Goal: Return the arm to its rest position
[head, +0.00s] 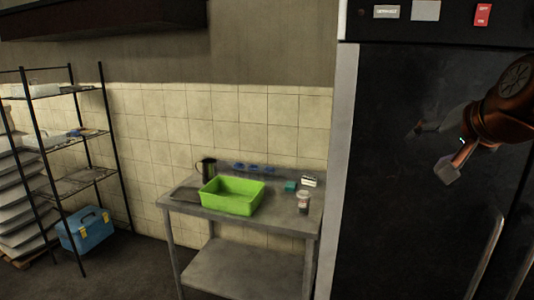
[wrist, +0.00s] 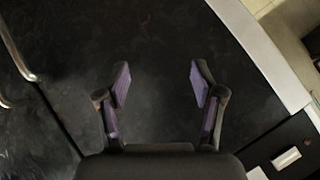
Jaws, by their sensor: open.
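My gripper (wrist: 158,84) is open and empty in the wrist view, its two fingers spread apart with the dark cabinet front (wrist: 165,35) beyond them. In the head view my arm comes in from the right edge, and part of my gripper (head: 449,171) shows as a grey fingertip in front of the dark cabinet door (head: 400,200). The rest of the gripper is hidden or hard to make out there.
A steel table (head: 250,222) holds a green bin (head: 232,197), a dark mug (head: 207,169), a small jar (head: 303,201) and small items. A wire rack (head: 75,140) and a blue toolbox (head: 85,229) stand at left. Door handles (head: 487,255) stick out at lower right.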

